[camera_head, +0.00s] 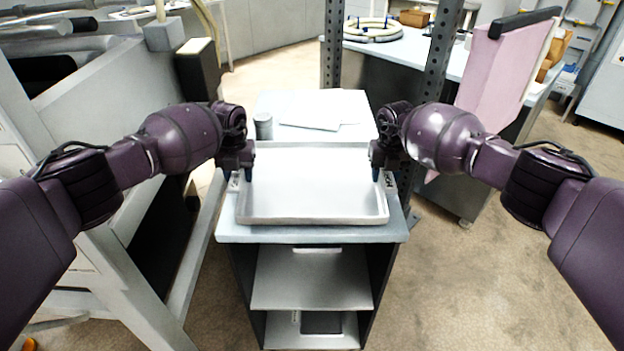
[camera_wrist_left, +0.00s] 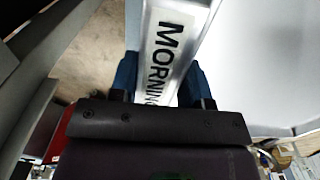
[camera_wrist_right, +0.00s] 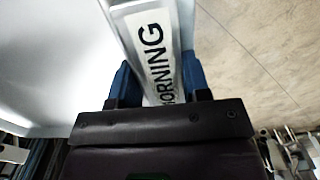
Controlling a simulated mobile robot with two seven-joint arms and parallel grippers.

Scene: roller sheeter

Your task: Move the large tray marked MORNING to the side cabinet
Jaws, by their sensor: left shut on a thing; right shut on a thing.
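The large tray (camera_head: 312,213) is a shallow silver-grey rectangular tray, empty, on or just above the top of a small open-shelved cabinet; I cannot tell if it touches. Its side label reads MORNING in the left wrist view (camera_wrist_left: 165,50), and most of the same word shows in the right wrist view (camera_wrist_right: 155,50). My left gripper (camera_head: 248,173) is shut on the tray's left rim, and my right gripper (camera_head: 377,172) is shut on its right rim. The blue fingers straddle the rim on each side.
The cabinet (camera_head: 228,233) has open shelves below. Behind the tray are a dark cup (camera_head: 263,126) and white sheets (camera_head: 310,110). A pale machine frame (camera_head: 120,240) stands close on the left. A metal post (camera_head: 437,70) and pink panel (camera_head: 495,65) stand at right. Floor is clear at front right.

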